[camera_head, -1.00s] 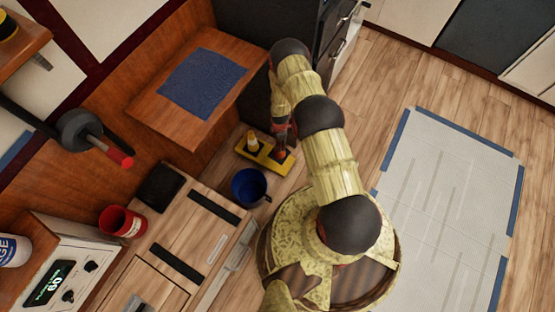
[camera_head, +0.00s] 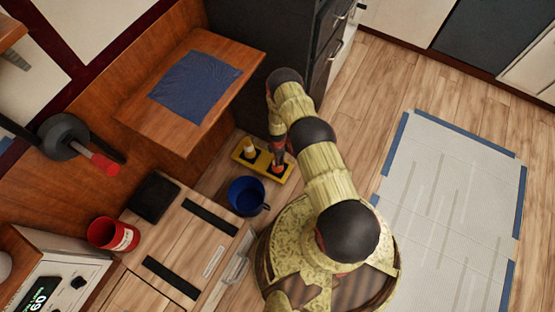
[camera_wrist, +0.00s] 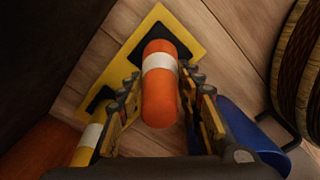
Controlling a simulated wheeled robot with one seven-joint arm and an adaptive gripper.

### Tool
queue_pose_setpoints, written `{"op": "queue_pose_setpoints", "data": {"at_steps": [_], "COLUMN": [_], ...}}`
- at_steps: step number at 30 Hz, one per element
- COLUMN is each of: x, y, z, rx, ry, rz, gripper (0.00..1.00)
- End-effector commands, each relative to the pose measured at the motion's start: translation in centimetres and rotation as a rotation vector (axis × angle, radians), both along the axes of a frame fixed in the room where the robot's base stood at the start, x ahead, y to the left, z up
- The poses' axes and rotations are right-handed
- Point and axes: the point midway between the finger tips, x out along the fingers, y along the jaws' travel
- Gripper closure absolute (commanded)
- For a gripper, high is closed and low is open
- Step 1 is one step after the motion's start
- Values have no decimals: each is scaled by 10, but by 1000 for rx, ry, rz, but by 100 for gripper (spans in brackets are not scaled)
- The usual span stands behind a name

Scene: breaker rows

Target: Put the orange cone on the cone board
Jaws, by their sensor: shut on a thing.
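The orange cone (camera_wrist: 160,92), with a white band, is between the fingers of my gripper (camera_wrist: 162,108) in the wrist view. The gripper is shut on it. The cone board (camera_wrist: 190,38) is yellow with black square patches. The orange cone is over the patch at one end; I cannot tell whether its base touches the board. A yellow cone (camera_wrist: 86,146) with a white band stands at the other end. In the head view my gripper (camera_head: 278,158) is at the right end of the cone board (camera_head: 262,161), and the yellow cone (camera_head: 250,149) is at its left end.
A blue mug (camera_head: 245,195) stands close beside the board, and shows right of my gripper in the wrist view (camera_wrist: 250,132). A wooden shelf with a blue cloth (camera_head: 195,85) is behind. A red cup (camera_head: 112,234) is at left. A dark cabinet (camera_head: 265,50) is near the arm.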

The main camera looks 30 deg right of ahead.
Motion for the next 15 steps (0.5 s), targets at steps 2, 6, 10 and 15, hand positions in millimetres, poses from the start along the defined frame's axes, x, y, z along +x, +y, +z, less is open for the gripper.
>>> {"op": "queue_pose_setpoints", "data": {"at_steps": [2, 6, 10, 15], "x": [2, 2, 2, 1], "y": [0, 0, 0, 0], "z": [1, 2, -1, -1], "rx": [-1, -1, 0, 0], "ry": [-3, -3, -2, -2], "rz": [0, 0, 0, 0], "gripper": [100, 100, 100, 55]}}
